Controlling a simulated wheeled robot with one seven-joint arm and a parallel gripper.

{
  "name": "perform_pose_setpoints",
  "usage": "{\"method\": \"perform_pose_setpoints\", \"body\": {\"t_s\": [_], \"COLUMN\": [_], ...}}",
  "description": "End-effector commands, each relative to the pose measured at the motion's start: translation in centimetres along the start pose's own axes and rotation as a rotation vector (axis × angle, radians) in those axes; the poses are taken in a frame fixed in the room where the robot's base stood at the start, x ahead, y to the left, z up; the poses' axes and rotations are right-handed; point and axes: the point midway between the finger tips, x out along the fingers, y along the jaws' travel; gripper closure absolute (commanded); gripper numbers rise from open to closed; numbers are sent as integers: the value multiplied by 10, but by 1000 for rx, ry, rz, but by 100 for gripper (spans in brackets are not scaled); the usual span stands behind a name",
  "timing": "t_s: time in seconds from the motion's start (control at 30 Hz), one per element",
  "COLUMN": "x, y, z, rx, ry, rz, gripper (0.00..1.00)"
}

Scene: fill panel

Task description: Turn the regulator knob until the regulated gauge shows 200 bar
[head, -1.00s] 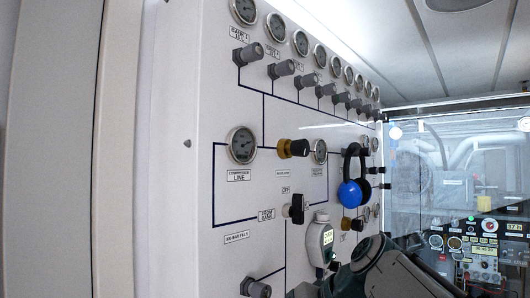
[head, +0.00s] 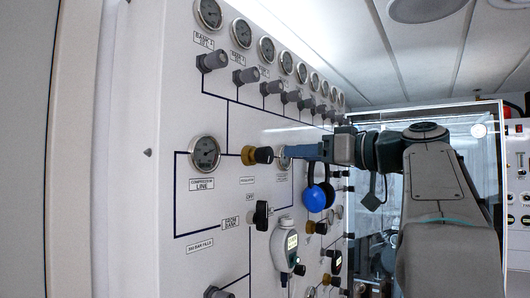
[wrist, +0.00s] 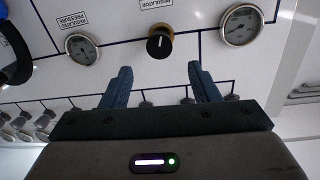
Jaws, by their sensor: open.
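The regulator knob (head: 258,155) is a black knob on a brass collar, fixed to the white panel. In the wrist view, where the panel appears upside down, the knob (wrist: 160,42) has a white mark and lies just beyond and between my open fingertips. My gripper (wrist: 160,68) is empty and apart from it. In the head view my gripper (head: 290,151) is right of the knob. The regulated pressure gauge (wrist: 82,48) is left of the knob in the wrist view; its reading is too small to tell. In the head view my fingers partly cover that gauge (head: 284,163).
The compressor line gauge (head: 205,153) is on the other side of the knob. A black selector knob (head: 261,215) and a handheld white device (head: 284,245) sit below. A blue round item with a black loop (head: 315,198) hangs close under my gripper. Gauges and valve knobs line the top.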

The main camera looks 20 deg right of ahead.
Motion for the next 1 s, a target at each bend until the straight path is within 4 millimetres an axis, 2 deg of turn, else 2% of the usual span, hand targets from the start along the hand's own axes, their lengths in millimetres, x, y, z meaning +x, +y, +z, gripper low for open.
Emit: {"method": "perform_pose_setpoints", "body": {"t_s": [0.03, 0.2, 0.4, 0.6, 0.9, 1.0], "x": [12, 49, 82, 97, 99, 99], "y": [-1, -2, -1, 0, 0, 0], "z": [-3, -4, -3, 0, 0, 0], "rx": [2, 3, 3, 3, 2, 2], "ry": [-1, -1, -1, -1, -1, -1], "rz": [-5, -4, -2, 0, 0, 0], "gripper": [45, 45, 45, 45, 45, 72]}}
